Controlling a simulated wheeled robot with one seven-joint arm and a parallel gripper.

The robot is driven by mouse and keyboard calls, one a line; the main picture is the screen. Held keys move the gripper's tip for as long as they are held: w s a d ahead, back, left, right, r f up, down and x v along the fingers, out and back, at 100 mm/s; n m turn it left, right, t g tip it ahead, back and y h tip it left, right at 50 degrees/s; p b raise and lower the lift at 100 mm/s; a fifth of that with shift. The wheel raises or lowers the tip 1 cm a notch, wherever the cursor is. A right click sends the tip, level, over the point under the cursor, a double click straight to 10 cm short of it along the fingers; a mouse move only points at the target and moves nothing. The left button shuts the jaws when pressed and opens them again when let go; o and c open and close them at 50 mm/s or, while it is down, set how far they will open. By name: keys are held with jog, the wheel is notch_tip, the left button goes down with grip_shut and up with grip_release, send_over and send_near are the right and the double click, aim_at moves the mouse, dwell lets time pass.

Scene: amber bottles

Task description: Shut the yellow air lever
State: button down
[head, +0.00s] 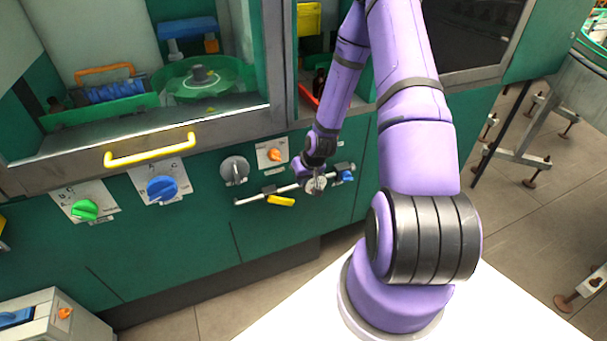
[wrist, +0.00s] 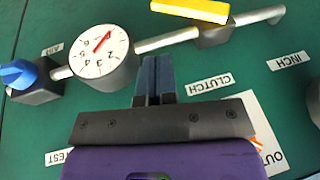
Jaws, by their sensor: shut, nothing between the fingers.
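The yellow lever (head: 281,201) sits on a small valve block on the silver air pipe (head: 253,199), low on the green machine front. It lies roughly along the pipe, at a slight slant to it. In the wrist view the yellow lever (wrist: 190,10) is at the top edge, partly cut off. My gripper (wrist: 157,62) is shut and empty, its dark blue fingertips just beside the pipe, between the gauge and the lever's valve block. It is apart from the lever. In the head view my gripper's tips are hard to make out against the gauge.
A white round gauge (wrist: 100,51) with a red needle sits on the pipe close to my fingers. A blue knob (wrist: 18,73) is at the pipe's other end. Above are an orange switch (head: 274,155) and a grey knob (head: 234,170). Green panel below the pipe is clear.

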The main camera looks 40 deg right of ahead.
aim_at(281, 201)
jog(key=a+x, duration=0.1)
jog(key=x, duration=0.7)
jog(key=shift+s+a+f, duration=0.15)
jog(key=shift+s+a, duration=0.15)
jog(key=shift+a, duration=0.1)
